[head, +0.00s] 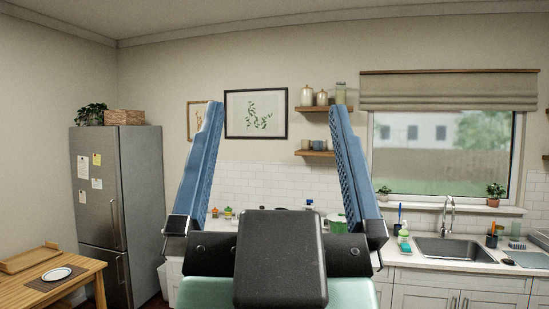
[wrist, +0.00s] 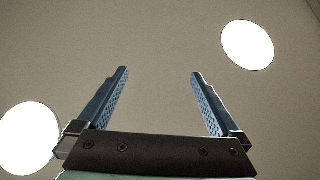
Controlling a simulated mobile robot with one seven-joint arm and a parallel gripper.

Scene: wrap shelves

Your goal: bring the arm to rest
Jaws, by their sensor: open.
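My gripper (head: 274,106) is raised in front of the head camera, with its two blue ridged fingers pointing up. The fingers stand wide apart with nothing between them. In the wrist view my gripper (wrist: 159,72) is also open and empty, and it faces a plain ceiling (wrist: 160,30) with two bright round lights. My arm and gripper hide the middle of the counter in the head view.
A steel fridge (head: 98,200) stands at the left, with a wooden table (head: 85,279) and a plate (head: 57,273) in front. A counter with a sink (head: 455,250) is at the right. Wooden shelves (head: 318,108) hang on the back wall behind my gripper.

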